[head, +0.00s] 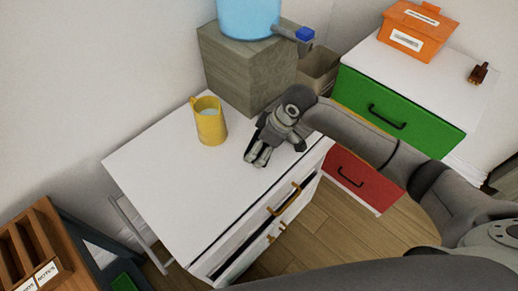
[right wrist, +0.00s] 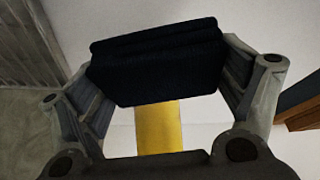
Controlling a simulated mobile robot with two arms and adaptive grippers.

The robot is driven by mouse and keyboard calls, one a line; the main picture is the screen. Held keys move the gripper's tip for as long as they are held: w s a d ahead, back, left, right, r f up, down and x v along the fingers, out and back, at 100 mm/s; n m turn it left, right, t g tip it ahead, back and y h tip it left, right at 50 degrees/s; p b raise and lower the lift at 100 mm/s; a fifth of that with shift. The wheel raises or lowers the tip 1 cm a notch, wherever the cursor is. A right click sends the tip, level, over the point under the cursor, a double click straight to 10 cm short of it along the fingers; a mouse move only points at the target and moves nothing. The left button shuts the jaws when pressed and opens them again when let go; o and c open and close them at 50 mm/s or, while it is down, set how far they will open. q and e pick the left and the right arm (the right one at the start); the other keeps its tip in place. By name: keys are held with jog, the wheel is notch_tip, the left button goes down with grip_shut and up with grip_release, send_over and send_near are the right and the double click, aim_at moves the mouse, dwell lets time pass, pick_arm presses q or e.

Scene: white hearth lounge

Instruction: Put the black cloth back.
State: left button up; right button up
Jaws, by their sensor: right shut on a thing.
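The black cloth (right wrist: 155,62), a dark folded bundle, sits between the two fingers of my right gripper in the right wrist view. My right gripper (head: 258,158) is shut on it, above the white top of a cabinet (head: 185,190) in the head view. There the gripper hides most or all of the cloth. I cannot tell whether the cloth touches the cabinet top. My left gripper is not in view.
A yellow mug (head: 210,126) stands on the cabinet, left of my right gripper. Behind are a grey block (head: 240,70) with a blue water container (head: 248,15). At right, a green-drawer cabinet (head: 395,110) bears an orange box (head: 415,32). A wooden organiser (head: 40,245) is at lower left.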

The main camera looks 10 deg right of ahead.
jog(key=shift+w+a+f, duration=0.1)
jog(key=shift+w+f, duration=0.75)
jog(key=shift+f, duration=0.2)
jog(key=shift+f+p, duration=0.4)
jog(key=shift+f, duration=1.1)
jog(key=shift+f, duration=0.1)
jog(key=o, duration=0.8)
jog(key=shift+c, duration=0.2)
jog(key=shift+r, duration=0.2)
jog(key=v, duration=1.1)
jog(key=shift+r, duration=0.4)
jog(key=shift+s, duration=0.1)
